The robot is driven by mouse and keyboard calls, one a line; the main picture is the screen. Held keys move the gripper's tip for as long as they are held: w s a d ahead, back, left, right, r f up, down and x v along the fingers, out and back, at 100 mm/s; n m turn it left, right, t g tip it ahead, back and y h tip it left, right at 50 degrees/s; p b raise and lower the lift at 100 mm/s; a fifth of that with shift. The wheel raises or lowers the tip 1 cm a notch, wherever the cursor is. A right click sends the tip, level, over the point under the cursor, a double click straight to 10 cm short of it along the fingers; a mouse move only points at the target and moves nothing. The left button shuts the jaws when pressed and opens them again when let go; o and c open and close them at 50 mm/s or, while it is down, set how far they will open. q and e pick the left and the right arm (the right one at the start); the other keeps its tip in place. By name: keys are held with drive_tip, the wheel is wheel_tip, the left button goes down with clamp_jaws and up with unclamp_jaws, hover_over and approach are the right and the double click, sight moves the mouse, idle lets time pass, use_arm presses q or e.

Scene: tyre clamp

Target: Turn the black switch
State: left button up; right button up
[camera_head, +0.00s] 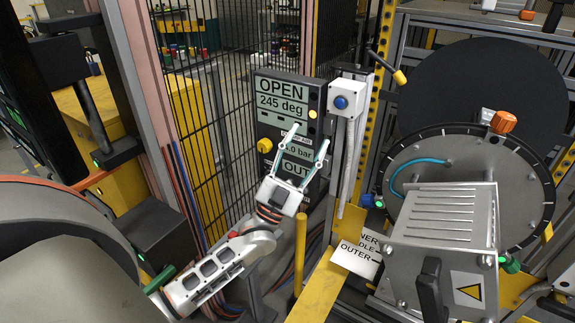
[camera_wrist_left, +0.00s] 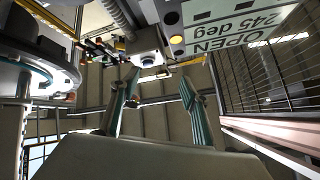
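The dark control panel (camera_head: 261,88) stands upright behind my left gripper and reads OPEN, 245 deg, with a bar value and OUT lower down. It has a yellow knob (camera_head: 265,145) on its left edge and a lit yellow lamp (camera_head: 312,114) at its right. I cannot make out a black switch for sure; my gripper covers part of the panel's lower half. My left gripper (camera_head: 308,141) is open with nothing between its fingers, in front of the panel. In the left wrist view, its spread fingers (camera_wrist_left: 159,80) show below the upside-down panel (camera_wrist_left: 235,25). My right gripper is not in view.
A white box with a blue button (camera_head: 341,102) is mounted right of the panel. A wire mesh fence (camera_head: 205,130) stands to the left. The round clamp machine (camera_head: 520,185) with an orange knob (camera_head: 503,121) fills the right side. A yellow post (camera_head: 300,250) stands below the gripper.

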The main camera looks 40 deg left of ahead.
use_arm(q)
drive_tip(key=a+f+n+g+y+b, duration=0.2)
drive_tip(key=a+f+n+g+y, duration=0.15)
drive_tip(key=f+n+y, duration=0.4)
drive_tip(key=a+f+n+g+y+b, duration=0.2)
drive_tip(key=a+f+n+y, duration=0.25)
drive_tip(key=f+n, duration=0.6)
drive_tip(key=a+f+n+g+y+b, duration=0.25)
drive_tip(key=a+f+n+y, duration=0.3)
drive_tip(key=f+n, duration=0.35)
drive_tip(key=p+x, duration=0.1)
drive_tip(key=x, duration=0.5)
drive_tip(key=shift+a+r+m, duration=0.15)
drive_tip(key=shift+r+m, duration=0.1)
drive_tip(key=shift+m, duration=0.05)
drive_tip(key=shift+w+y, duration=0.1)
drive_tip(key=shift+y, duration=0.15)
drive_tip(key=c, duration=1.1)
